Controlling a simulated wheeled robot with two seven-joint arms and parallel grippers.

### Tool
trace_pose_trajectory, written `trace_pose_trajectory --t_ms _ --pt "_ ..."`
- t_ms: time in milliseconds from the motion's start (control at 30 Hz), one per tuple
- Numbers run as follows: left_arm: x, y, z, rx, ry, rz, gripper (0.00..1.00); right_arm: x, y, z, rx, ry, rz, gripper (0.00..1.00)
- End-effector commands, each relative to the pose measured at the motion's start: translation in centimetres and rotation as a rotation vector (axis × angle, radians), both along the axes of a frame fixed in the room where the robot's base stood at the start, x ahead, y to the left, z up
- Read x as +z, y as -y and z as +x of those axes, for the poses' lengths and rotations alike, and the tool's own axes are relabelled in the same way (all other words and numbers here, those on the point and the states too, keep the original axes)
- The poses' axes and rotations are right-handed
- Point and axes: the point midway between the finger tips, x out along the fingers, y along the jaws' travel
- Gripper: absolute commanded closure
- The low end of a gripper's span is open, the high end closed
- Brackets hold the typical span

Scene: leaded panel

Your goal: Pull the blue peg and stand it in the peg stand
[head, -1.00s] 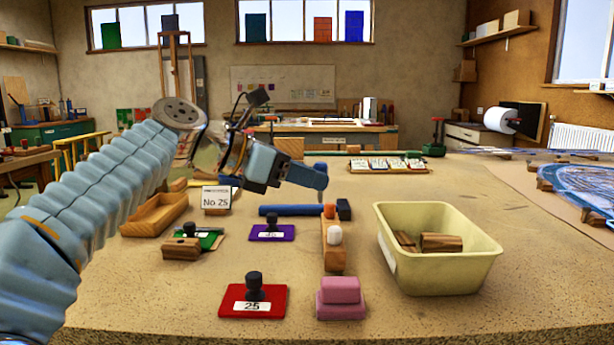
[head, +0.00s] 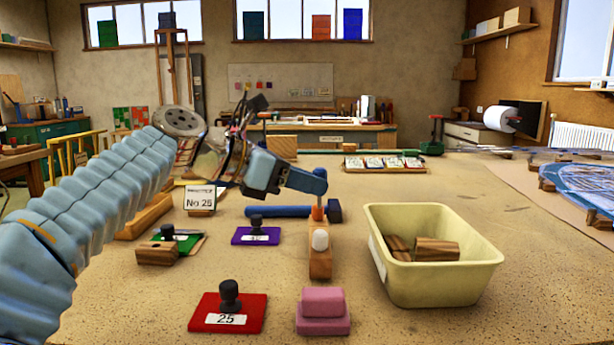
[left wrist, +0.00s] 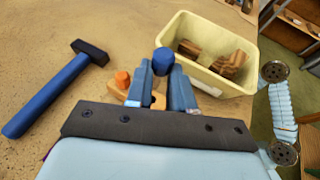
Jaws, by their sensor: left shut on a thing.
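My left gripper (head: 319,188) is shut on the blue peg (left wrist: 163,60), whose rounded top shows between the fingers in the left wrist view. In the head view the gripper is above the far end of a narrow wooden peg block (head: 320,266). A white peg (head: 320,240) stands in this block, and an orange peg (left wrist: 122,78) shows beside the fingers in the left wrist view. The fingers hide the blue peg's lower end, so I cannot tell whether it is still in a hole. My right gripper is not in view.
A blue-handled hammer (head: 285,211) lies behind the block. A cream bin (head: 440,283) with wood pieces stands to the right. A pink block (head: 323,312) and a red plate (head: 250,312) lie in front, a purple plate (head: 268,236) to the left.

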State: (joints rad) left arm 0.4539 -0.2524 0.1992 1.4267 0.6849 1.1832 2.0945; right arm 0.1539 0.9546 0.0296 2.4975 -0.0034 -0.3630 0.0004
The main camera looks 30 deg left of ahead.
Motion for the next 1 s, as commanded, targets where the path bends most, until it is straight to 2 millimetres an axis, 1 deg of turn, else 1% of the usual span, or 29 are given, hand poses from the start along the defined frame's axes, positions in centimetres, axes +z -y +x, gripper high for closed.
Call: trace_pose_trajectory --t_ms 33,100,333,500,1000 --pt "-1.0 0.0 0.0 0.0 0.0 0.0 1.0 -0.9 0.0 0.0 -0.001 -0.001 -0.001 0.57" --pt "-1.7 0.0 0.0 -0.001 0.0 0.0 1.0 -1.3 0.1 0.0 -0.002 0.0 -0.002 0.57" --pt "-3.1 0.0 0.0 0.0 0.001 0.0 1.0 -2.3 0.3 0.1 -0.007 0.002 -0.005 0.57" --pt "-3.5 0.0 0.0 0.0 0.001 0.0 1.0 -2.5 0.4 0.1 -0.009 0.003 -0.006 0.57" --pt "-3.4 0.0 0.0 0.0 0.0 0.0 1.0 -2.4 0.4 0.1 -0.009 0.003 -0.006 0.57"
